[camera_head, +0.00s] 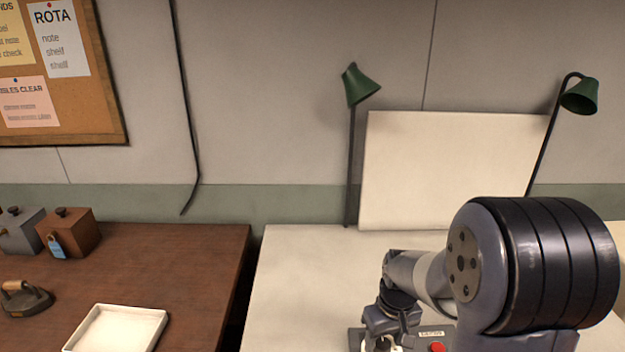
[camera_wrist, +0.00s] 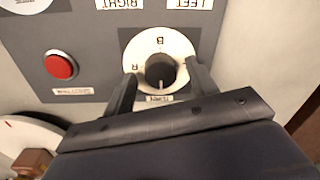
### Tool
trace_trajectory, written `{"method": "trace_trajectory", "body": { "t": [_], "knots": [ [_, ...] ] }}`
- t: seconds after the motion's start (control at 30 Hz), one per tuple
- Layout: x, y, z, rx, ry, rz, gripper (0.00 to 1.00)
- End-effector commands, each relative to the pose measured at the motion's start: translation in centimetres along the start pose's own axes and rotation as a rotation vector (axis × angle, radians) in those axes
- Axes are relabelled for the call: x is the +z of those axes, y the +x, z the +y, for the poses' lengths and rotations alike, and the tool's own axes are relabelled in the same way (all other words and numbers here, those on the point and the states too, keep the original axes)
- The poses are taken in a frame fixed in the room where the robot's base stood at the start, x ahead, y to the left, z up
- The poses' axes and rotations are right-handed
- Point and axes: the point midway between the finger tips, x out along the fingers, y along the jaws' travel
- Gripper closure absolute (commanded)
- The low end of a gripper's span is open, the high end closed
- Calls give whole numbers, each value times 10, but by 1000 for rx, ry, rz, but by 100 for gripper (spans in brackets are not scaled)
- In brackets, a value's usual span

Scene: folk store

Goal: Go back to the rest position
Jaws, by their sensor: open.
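My gripper (camera_wrist: 160,90) is open in the wrist view, with its two dark fingers on either side of a black knob (camera_wrist: 160,71). The knob sits on a white round dial marked with letters, on a grey control panel (camera_wrist: 97,22). I cannot tell whether the fingers touch the knob. In the head view my arm reaches down over the panel (camera_head: 357,340) on the pale table (camera_head: 300,285); the fingertips are hard to make out there.
A red button (camera_wrist: 60,66) is beside the dial. A white board (camera_head: 450,165) and two green lamps (camera_head: 361,86) (camera_head: 580,97) stand behind. The brown table (camera_head: 180,260) at left holds a white tray (camera_head: 118,328), an iron (camera_head: 25,298) and two boxes (camera_head: 70,235). The pale table's left part is clear.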

Motion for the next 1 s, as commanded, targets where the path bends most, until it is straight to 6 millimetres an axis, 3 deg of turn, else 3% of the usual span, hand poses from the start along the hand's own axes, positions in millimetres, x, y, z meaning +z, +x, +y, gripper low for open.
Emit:
{"method": "trace_trajectory", "body": {
  "t": [1.0],
  "knots": [
    [1, -1, -2, 0, 811, 39, 45]
  ]
}}
